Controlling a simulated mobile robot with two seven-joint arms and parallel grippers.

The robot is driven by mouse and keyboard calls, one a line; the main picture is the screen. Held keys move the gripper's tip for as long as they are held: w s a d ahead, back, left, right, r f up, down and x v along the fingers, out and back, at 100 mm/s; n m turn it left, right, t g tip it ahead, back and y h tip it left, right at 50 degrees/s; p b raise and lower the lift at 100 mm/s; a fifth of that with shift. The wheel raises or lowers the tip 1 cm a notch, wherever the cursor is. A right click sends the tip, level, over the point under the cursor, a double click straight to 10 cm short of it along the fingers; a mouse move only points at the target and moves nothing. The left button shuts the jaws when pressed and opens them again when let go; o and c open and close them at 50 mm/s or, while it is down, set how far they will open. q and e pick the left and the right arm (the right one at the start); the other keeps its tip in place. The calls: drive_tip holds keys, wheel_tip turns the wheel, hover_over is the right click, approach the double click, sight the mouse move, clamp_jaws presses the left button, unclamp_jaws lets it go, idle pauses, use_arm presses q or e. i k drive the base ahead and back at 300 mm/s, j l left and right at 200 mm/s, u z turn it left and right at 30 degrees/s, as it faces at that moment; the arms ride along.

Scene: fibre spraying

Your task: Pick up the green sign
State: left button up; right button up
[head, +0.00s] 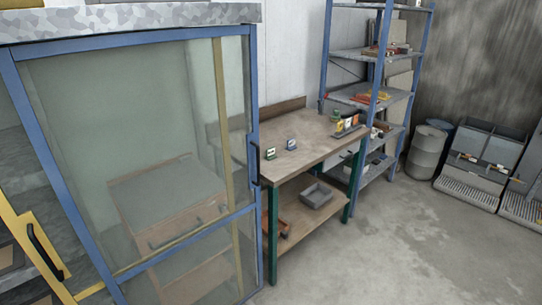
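A workbench (313,143) with a wooden top and green legs stands in the middle of the head view. A small green sign (270,153) with a pale mark stands upright at the left end of its top, close to the cabinet's door edge. A small blue-grey sign (291,144) stands just right of it. Neither of my grippers is in view.
A blue-framed glass cabinet (130,150) fills the left and stands close in front of the bench's left end. A grey bin (316,195) sits on the bench's lower shelf. Blue shelving (375,55) and a grey barrel (426,152) stand beyond. The concrete floor (400,245) at right is clear.

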sight(270, 155)
drive_tip(key=z, duration=0.95)
drive_tip(key=i+z, duration=0.15)
drive_tip(key=i, duration=2.95)
drive_tip(key=i+u, duration=0.15)
drive_tip(key=i, duration=0.3)
drive_tip(key=i+l+u, duration=0.15)
drive_tip(key=i, duration=0.3)
drive_tip(key=i+l+u, duration=0.15)
drive_tip(key=i, duration=0.3)
drive_tip(key=u, duration=1.75)
